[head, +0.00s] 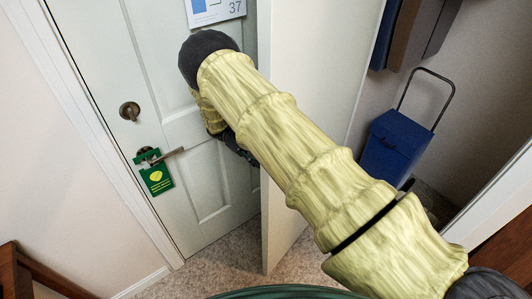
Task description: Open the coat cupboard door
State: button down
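The coat cupboard door (305,75) is a plain white panel in the middle of the head view. It stands open, swung out from the cupboard (465,75), whose inside shows on the right. My arm in a pale yellow sleeve crosses in front of the door from the lower right and bends near the top. My gripper (243,153) is mostly hidden behind the forearm; a small dark part shows near the door's left edge. I cannot tell whether it touches the door or whether its fingers are open. No handle on the cupboard door is visible.
A white panelled door (160,70) with a lever handle (168,156) and green hanger (157,179) stands behind at left. A blue bin with a tall handle (395,144) sits inside the cupboard. Wooden furniture (35,278) is at lower left. Carpet (205,265) shows between.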

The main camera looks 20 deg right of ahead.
jog(key=shift+w, duration=0.25)
jog(key=c, duration=0.9)
grip_release()
jog(key=shift+f, duration=0.15)
